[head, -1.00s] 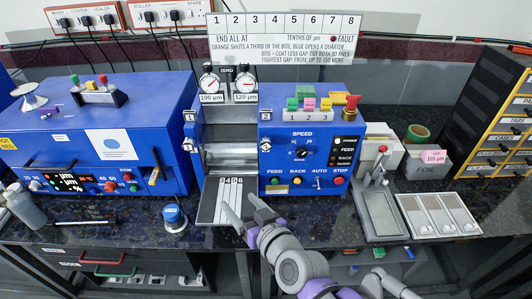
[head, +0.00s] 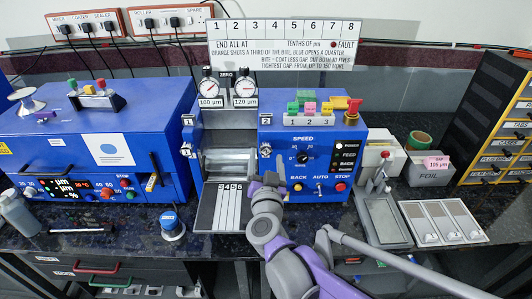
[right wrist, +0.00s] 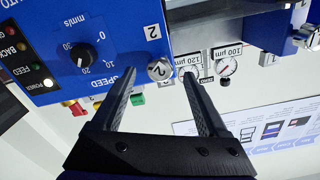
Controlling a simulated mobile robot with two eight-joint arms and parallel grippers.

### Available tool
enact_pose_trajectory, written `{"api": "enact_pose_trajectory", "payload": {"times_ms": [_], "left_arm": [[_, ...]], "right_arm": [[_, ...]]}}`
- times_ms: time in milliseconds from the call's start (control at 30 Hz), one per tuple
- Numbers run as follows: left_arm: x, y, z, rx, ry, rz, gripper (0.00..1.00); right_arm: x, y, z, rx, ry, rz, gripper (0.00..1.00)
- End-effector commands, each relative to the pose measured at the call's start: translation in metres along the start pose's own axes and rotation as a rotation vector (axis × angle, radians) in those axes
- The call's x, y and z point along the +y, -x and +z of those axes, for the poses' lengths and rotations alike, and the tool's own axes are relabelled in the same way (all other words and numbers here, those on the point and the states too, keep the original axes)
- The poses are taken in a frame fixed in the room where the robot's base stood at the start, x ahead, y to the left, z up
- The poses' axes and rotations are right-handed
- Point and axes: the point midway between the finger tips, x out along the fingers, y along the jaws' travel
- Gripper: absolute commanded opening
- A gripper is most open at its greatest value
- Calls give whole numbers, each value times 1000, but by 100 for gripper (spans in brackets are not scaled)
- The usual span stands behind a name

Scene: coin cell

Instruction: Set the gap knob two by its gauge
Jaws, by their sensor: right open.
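Gap knob two (head: 265,151) is a small silver knob on the left front of the blue roller machine, below the label 2. In the right wrist view, which is turned over, knob two (right wrist: 159,69) shows beside its label. My right gripper (right wrist: 158,80) is open, with its two black fingertips on either side of the knob in that view. I cannot tell whether they touch it. In the head view my right gripper (head: 262,182) is just below the knob. Gauge two (head: 244,88), a white dial over a 120 µm label, stands above the machine. My left gripper is not in view.
Gauge one (head: 209,88), over a 100 µm label, is left of gauge two. Knob one (head: 188,151) is across the rollers (head: 228,163). The speed dial (head: 302,158) and buttons are right of knob two. A notice board (head: 285,42) hangs behind.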

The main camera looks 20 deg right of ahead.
Motion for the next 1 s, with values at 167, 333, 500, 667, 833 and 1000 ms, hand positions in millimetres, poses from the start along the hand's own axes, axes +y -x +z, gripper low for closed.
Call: {"api": "enact_pose_trajectory", "payload": {"times_ms": [167, 333, 500, 667, 833, 1000], "left_arm": [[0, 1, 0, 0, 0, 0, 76], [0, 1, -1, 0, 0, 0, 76], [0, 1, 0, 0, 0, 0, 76], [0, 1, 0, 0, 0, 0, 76], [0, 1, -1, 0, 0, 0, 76], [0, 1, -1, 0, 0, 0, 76]], "right_arm": [[0, -22, 0, 0, -1, 1, 76], [0, -28, 0, 0, -1, -1, 76], [0, -28, 0, 0, -1, -1, 76], [0, -28, 0, 0, -1, -1, 57], [0, -28, 0, 0, -1, -1, 26], [0, -28, 0, 0, -1, -1, 0]]}}
